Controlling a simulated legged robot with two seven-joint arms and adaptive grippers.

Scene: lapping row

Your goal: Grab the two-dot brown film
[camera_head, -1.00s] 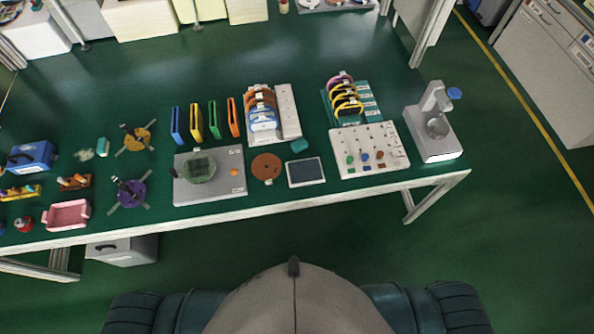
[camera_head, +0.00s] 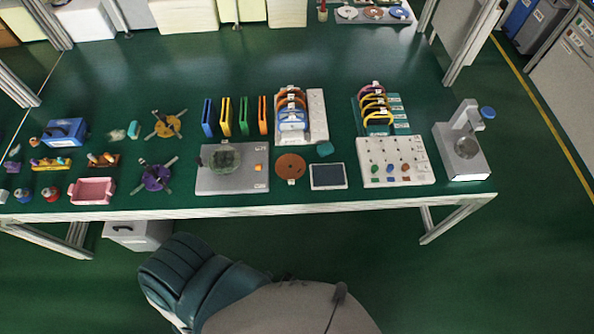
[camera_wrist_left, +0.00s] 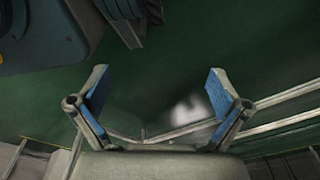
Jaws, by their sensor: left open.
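A brown disc (camera_head: 290,166) with a small pale tag at its front edge lies flat on the green table between the grey machine plate and a dark screen. Orange-brown rings (camera_head: 291,93) also stand in the white rack, and another brown disc (camera_head: 373,12) lies on a far tray. Dots are too small to make out on any of them. My left gripper (camera_wrist_left: 158,85) is open and empty in the left wrist view, over green floor and away from the tabletop items. My right gripper is not in view.
The table's pale front edge (camera_head: 250,211) runs between me and the items. A grey plate with a round glassy dish (camera_head: 232,180), a dark screen (camera_head: 328,176) and a white knob panel (camera_head: 395,160) surround the brown disc.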

